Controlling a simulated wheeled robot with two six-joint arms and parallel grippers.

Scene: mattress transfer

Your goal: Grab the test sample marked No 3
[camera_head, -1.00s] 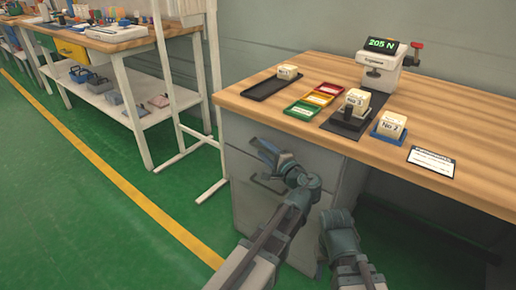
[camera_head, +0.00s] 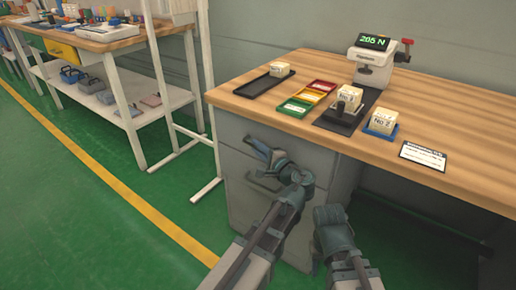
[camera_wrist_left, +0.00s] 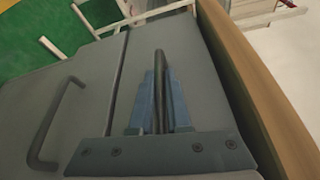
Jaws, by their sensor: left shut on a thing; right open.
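Three cream sample blocks stand on the wooden bench. One block (camera_head: 348,97) is on the black base of the force tester, one block (camera_head: 382,121) sits in a blue tray, and one block (camera_head: 279,69) sits in a black tray. The labels of the front two start with "No", but the digits are too small to read surely; the third label is unreadable. My left gripper (camera_head: 258,149) is shut on the upper drawer's dark handle (camera_wrist_left: 159,75), below the bench edge. My right gripper (camera_head: 328,216) is open and empty in front of the cabinet, its fingers hardly visible.
The force tester (camera_head: 377,53) reads 205 N. Green (camera_head: 294,107), yellow (camera_head: 308,96) and red (camera_head: 322,86) trays lie left of its base. A white card (camera_head: 423,156) lies at the front right. The grey cabinet (camera_head: 262,215) has a lower handle (camera_wrist_left: 55,120).

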